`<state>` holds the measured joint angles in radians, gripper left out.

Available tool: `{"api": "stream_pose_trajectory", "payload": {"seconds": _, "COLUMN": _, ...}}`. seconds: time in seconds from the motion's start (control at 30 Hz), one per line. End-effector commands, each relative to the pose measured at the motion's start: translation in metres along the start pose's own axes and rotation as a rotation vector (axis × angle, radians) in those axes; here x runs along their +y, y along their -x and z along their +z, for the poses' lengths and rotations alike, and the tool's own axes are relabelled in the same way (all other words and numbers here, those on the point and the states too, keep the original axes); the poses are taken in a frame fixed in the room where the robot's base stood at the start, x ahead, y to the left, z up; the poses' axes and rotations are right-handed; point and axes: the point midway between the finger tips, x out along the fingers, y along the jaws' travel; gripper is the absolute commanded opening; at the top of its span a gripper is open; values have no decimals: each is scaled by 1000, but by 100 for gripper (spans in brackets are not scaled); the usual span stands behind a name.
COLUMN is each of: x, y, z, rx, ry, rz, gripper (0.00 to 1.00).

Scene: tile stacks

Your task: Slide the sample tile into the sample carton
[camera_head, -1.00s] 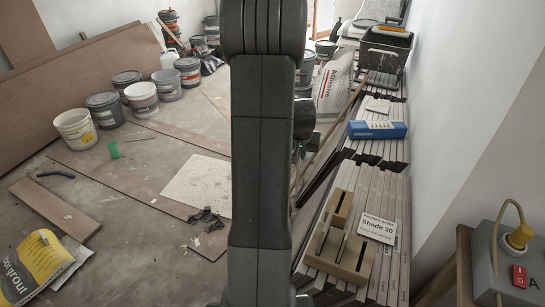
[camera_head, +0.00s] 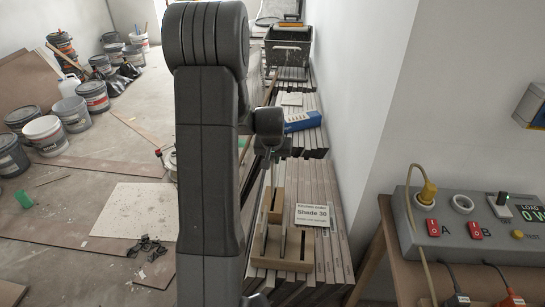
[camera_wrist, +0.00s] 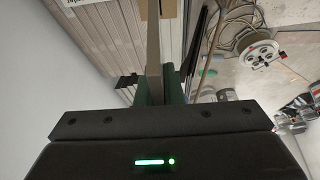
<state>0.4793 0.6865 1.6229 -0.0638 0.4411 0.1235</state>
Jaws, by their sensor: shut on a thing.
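My gripper (camera_wrist: 158,88) is shut on a thin grey-beige slab, the sample tile (camera_wrist: 153,45), seen nearly edge-on between green finger pads in the wrist view. In the head view, my wrist hangs above the far end of a slotted wooden rack (camera_head: 297,265); my fingers and the tile are hard to make out there. I cannot tell how far the tile is from the rack.
A "Shade 30" card (camera_head: 312,214) is beside the rack, on long tile stacks (camera_head: 334,262) along the white wall. A black crate (camera_head: 288,47) stands farther back. A grey switch box (camera_head: 470,230) with cables is at right. Buckets (camera_head: 45,135) stand at left on the floor.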

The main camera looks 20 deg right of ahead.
Motion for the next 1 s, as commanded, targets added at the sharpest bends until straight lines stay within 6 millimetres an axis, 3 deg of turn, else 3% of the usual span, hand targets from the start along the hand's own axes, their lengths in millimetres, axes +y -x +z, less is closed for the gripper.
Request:
{"api": "stream_pose_trajectory", "payload": {"seconds": 0.7, "x": 0, "y": -42, "z": 17, "rx": 0, "ry": 0, "rz": 0, "gripper": 0}}
{"api": "stream_pose_trajectory", "payload": {"seconds": 1.0, "x": 0, "y": -40, "z": 16, "rx": 1, "ry": 1, "rz": 0, "gripper": 0}}
